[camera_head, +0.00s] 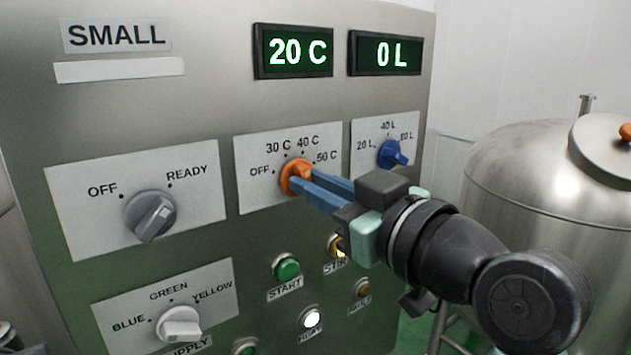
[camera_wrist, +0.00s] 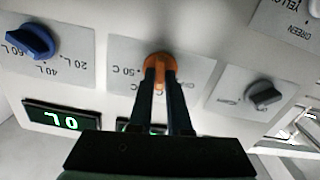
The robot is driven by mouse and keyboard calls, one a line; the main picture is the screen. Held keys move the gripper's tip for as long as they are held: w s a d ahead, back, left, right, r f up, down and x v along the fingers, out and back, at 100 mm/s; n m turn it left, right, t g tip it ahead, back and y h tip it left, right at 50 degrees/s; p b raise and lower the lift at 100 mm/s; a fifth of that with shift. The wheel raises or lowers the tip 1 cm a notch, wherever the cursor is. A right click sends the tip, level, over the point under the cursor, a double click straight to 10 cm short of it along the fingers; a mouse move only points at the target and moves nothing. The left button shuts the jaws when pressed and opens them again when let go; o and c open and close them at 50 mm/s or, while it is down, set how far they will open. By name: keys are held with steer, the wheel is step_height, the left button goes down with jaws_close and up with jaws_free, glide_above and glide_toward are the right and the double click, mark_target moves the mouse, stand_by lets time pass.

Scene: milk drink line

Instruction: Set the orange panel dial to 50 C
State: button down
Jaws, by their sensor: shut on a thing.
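The orange dial (camera_head: 291,176) sits on a white plate marked OFF, 30 C, 40 C and 50 C. My gripper (camera_head: 306,184) reaches in from the right, and its blue fingers are shut on the dial's handle. In the wrist view the orange dial (camera_wrist: 160,66) shows between the two fingers (camera_wrist: 160,88). The fingers cover part of the handle, so I cannot tell which mark it points to. The temperature display (camera_head: 292,50) reads 20 C.
A blue dial (camera_head: 391,154) with litre marks is close to the right of my gripper. A grey OFF/READY dial (camera_head: 150,215) is to the left. The START button (camera_head: 286,267) and other buttons are below. A steel tank (camera_head: 520,165) stands at the right.

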steer(key=shift+m+p, duration=3.95)
steer(key=shift+m, duration=3.65)
steer(key=shift+d+f, duration=0.1)
steer(key=c, duration=0.9)
jaws_free()
steer(key=shift+o, duration=0.2)
